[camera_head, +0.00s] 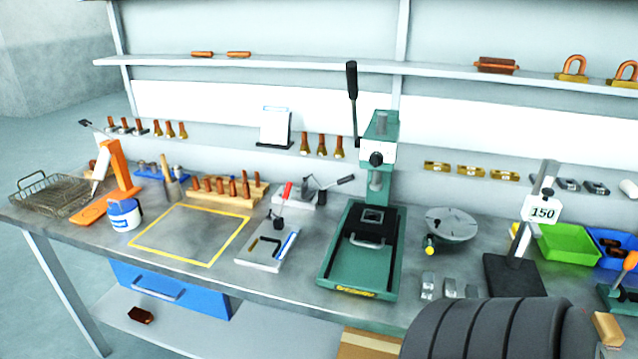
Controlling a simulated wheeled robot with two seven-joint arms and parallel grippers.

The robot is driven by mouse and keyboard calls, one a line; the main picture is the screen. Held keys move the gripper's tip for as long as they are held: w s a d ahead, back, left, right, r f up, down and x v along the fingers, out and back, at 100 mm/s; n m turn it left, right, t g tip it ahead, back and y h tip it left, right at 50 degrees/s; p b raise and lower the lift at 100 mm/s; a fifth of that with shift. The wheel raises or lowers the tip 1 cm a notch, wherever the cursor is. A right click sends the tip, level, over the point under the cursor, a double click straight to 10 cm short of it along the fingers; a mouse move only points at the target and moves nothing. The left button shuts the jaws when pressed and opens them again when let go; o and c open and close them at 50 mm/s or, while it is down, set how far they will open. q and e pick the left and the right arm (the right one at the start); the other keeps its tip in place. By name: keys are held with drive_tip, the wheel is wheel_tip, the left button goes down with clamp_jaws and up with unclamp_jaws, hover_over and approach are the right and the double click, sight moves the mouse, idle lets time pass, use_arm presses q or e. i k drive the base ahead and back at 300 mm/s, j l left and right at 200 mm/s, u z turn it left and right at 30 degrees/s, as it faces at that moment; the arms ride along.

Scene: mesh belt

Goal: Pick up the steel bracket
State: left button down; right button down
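Several small silver metal pieces stand in a row at the front edge of the bench, right of the green press. The left one (428,286), the middle one (450,288) and the right one (471,291) look like folded steel brackets. They are small, so their exact shape is hard to tell. They rest on the bench top, apart from each other. Neither my left nor my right gripper is in view.
A green lever press (334,274) stands left of the pieces, and a round steel plate (451,223) lies behind them. A black-based stand (513,276) is on their right. A large dark ribbed shape (485,333) fills the front. Green (566,246) and blue bins (609,236) stand right.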

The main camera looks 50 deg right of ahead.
sight(307, 194)
drive_tip(key=z, duration=1.55)
